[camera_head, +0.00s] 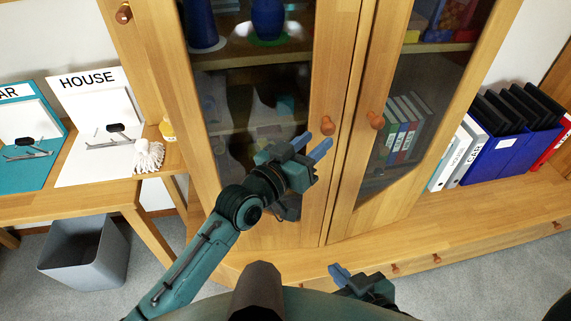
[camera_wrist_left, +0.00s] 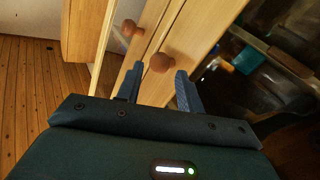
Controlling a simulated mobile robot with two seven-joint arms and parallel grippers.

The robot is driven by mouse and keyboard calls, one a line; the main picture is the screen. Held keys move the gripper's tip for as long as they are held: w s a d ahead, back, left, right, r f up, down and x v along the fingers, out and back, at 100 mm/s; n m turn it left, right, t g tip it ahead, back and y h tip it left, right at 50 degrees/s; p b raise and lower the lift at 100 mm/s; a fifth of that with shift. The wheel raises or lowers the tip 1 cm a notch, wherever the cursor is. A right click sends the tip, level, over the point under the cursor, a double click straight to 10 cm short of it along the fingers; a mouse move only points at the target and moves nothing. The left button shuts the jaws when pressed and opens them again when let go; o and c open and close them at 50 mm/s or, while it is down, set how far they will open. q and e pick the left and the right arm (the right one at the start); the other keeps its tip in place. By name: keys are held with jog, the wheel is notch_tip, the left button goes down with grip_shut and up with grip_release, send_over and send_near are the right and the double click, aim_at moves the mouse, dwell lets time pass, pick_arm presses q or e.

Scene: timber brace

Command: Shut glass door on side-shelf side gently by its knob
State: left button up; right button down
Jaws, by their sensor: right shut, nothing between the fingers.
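The glass door on the side-shelf side (camera_head: 205,150) is the left wooden-framed door of the cabinet. Its round wooden knob (camera_head: 327,125) sits on its right stile. In the left wrist view this knob (camera_wrist_left: 161,63) shows just beyond and between my fingertips. My left gripper (camera_head: 311,146) is open in front of this stile, just below the knob; its fingers (camera_wrist_left: 158,78) do not grip it. The door's stile lies close beside the other door's; I cannot tell whether a small gap remains. My right gripper (camera_head: 340,273) is shut and empty, low in front of the cabinet.
The right glass door (camera_head: 357,200) has its own knob (camera_head: 376,120) close by. The side shelf (camera_head: 172,158) holds a white brush (camera_head: 148,155) and a yellow bottle (camera_head: 167,130). A grey bin (camera_head: 85,258) stands on the floor. Binders (camera_head: 495,150) stand at right.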

pick_arm(q)
jog(key=v, duration=0.9)
pick_arm(e)
jog(key=shift+s+a, duration=0.15)
jog(key=shift+a, duration=0.2)
pick_arm(q)
jog(key=shift+a, duration=0.1)
